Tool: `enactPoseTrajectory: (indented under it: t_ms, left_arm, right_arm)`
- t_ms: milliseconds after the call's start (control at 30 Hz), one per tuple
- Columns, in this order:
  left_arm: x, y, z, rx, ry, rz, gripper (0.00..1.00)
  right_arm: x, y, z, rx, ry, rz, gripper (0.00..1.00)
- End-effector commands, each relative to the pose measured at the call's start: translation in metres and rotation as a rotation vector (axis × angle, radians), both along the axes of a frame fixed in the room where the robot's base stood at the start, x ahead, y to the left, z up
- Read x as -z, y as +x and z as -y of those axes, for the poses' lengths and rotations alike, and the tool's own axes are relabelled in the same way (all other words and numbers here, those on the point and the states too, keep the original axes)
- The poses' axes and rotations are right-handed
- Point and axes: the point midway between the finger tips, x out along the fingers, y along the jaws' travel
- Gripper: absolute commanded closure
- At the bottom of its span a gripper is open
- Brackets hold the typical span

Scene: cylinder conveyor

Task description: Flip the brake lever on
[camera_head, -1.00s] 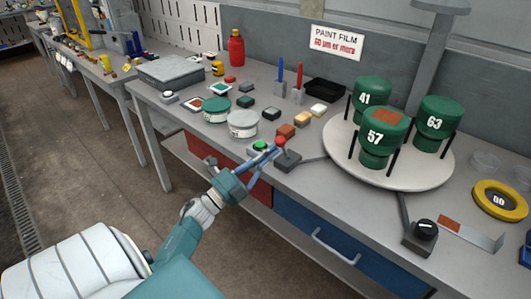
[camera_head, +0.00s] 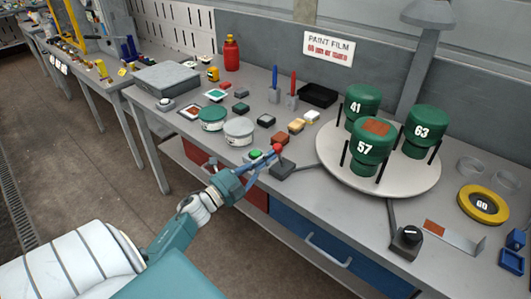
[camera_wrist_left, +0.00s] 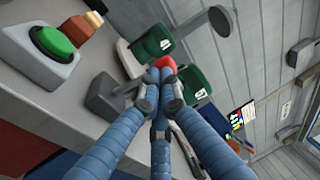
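The brake lever has a red ball knob (camera_head: 277,148) above a dark grey base (camera_head: 283,168) at the table's front edge. My left gripper (camera_head: 270,156) has its blue fingers drawn together at the lever, just under the knob. In the left wrist view the fingertips (camera_wrist_left: 158,80) meet at the red knob (camera_wrist_left: 166,65), which they partly cover. The lever's stem is mostly hidden by the fingers. The lever base (camera_wrist_left: 104,97) shows to their left. My right gripper is not in view.
A green push button (camera_head: 256,155) sits close left of the lever. Small blocks (camera_head: 280,138) lie behind it. A round turntable (camera_head: 400,190) with numbered green cylinders stands to the right. A black knob (camera_head: 407,238) is at the front right.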

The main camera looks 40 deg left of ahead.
Motion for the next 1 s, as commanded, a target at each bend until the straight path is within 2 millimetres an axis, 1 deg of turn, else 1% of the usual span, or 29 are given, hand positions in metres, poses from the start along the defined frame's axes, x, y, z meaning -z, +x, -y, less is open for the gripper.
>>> enactPoseTrajectory:
  t_ms: [33, 100, 200, 300, 333, 433, 700, 1000]
  left_arm:
    - [-0.015, 0.003, 0.0, 0.002, 0.005, -0.029, 1.0]
    - [-0.02, 0.007, 0.0, 0.002, 0.006, -0.077, 1.0]
    - [-0.024, 0.014, -0.001, 0.003, 0.008, -0.153, 1.0]
    - [-0.025, 0.021, 0.0, 0.004, 0.012, -0.23, 1.0]
    - [-0.024, 0.024, 0.0, 0.001, 0.002, -0.232, 1.0]
    - [-0.023, 0.034, 0.0, -0.001, -0.002, -0.226, 1.0]
    - [-0.024, 0.056, 0.0, 0.001, 0.001, -0.224, 1.0]
    - [-0.026, 0.072, 0.0, 0.0, 0.0, -0.224, 1.0]
  right_arm:
    - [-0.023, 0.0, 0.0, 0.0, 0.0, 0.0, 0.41]
    - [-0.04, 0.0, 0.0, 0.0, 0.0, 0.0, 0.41]
    - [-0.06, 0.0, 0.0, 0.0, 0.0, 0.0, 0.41]
    - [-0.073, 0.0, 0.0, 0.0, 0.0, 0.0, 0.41]
    - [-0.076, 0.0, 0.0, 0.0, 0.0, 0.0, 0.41]
    - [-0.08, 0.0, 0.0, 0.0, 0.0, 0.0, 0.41]
    - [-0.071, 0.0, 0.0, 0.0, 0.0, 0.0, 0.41]
    - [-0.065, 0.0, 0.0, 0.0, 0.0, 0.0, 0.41]
